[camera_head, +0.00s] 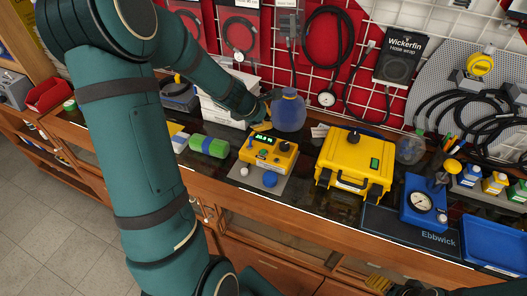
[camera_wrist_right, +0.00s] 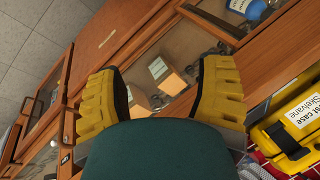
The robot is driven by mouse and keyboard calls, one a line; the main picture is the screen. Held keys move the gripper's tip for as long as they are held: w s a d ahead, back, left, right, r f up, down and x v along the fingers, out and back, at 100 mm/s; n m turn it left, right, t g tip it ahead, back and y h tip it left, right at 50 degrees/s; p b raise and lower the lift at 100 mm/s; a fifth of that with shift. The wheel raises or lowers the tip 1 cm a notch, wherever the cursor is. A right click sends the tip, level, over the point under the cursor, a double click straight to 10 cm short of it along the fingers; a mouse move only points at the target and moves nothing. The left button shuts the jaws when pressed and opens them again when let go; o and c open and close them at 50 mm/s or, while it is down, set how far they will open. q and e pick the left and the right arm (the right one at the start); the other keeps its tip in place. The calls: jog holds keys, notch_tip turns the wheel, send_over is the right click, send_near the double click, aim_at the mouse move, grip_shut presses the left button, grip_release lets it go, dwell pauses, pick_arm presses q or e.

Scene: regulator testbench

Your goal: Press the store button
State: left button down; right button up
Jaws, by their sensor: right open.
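A yellow test unit (camera_head: 283,160) with a lit green display, a black knob and small buttons sits on the bench in the head view. The button labels are too small to read, so I cannot tell which is the store button. My left gripper (camera_head: 264,108) is just behind the unit, close to a blue rounded jar (camera_head: 289,113). Its fingers are small and partly hidden, and I cannot tell whether it touches the jar. My right gripper (camera_head: 380,285) shows only partly at the bottom edge. In the right wrist view its yellow fingers (camera_wrist_right: 158,98) are apart and empty, in front of the cabinet.
A yellow case (camera_head: 352,158) stands right of the unit, with a blue gauge device (camera_head: 421,203) beyond it. A grey plate (camera_head: 245,177) lies under the unit's front. Hoses hang on the wall behind.

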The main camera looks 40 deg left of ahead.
pick_arm(q)
jog(key=b, duration=0.7)
send_over(263, 152)
jog(key=w, duration=0.2)
jog(key=f, duration=0.7)
jog(key=shift+a+f, duration=0.1)
jog(key=shift+a, duration=0.3)
jog(key=shift+f+b, duration=0.3)
jog(key=shift+f, duration=0.2)
pick_arm(e)
notch_tip(263, 152, down, 8)
jog(key=s, duration=0.2)
jog(key=shift+a+g, duration=0.25)
jog(key=shift+g, duration=0.15)
pick_arm(q)
jog(key=shift+f+b, duration=0.4)
jog(key=shift+b, duration=0.05)
pick_arm(e)
jog(key=shift+f, duration=0.45)
pick_arm(q)
jog(key=shift+f+b, duration=0.5)
pick_arm(e)
jog(key=shift+f, duration=0.5)
pick_arm(q)
jog(key=shift+r+p, duration=0.9)
jog(key=shift+r, duration=0.05)
pick_arm(e)
jog(key=shift+r, duration=0.9)
